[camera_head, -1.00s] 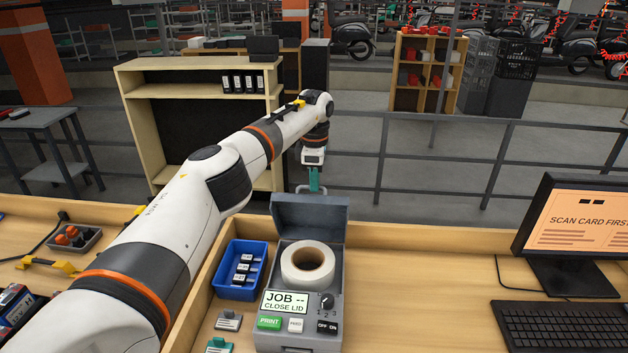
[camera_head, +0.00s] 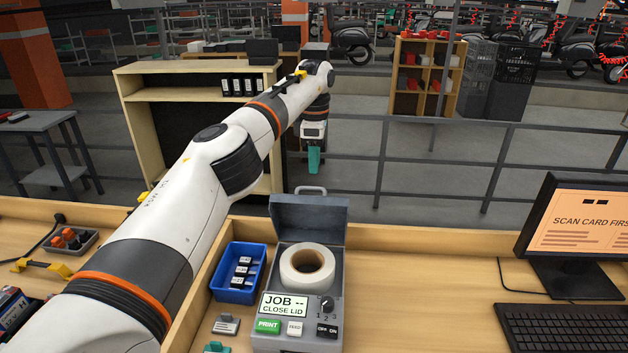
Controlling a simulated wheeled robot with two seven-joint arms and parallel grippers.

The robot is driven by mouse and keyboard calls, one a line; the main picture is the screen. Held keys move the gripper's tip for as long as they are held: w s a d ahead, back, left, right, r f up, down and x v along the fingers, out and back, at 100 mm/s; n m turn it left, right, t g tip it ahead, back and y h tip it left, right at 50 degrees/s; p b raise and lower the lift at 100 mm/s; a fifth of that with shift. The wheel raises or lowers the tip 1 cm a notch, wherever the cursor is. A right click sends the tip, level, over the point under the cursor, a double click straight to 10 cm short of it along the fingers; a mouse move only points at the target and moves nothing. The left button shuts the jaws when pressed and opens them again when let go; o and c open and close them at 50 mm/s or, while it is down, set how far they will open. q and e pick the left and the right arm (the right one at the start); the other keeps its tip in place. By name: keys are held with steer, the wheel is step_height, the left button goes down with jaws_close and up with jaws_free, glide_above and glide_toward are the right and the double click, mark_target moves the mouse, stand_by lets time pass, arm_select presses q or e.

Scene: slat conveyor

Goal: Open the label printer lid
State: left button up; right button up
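The label printer (camera_head: 297,318) stands on the bench, a grey box with a white label roll (camera_head: 307,267) inside. Its lid (camera_head: 309,219) is open, standing up at the back with a light handle (camera_head: 311,189) at its top edge. Its display (camera_head: 284,306) reads "JOB -- CLOSE LID". My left gripper (camera_head: 314,161), with teal fingers pointing down, hangs just above and behind the lid handle, apart from it. From this side its fingers overlap, so its opening is not clear; nothing shows in it. My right gripper is not in view.
A monitor (camera_head: 572,235) and keyboard (camera_head: 560,328) stand at the right. The bench between printer and keyboard is clear. A railing (camera_head: 450,121) runs behind the bench.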

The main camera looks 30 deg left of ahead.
arm_select(q)
steer(key=shift+r+p, duration=1.8)
steer(key=shift+r, duration=1.05)
steer(key=shift+d, duration=0.1)
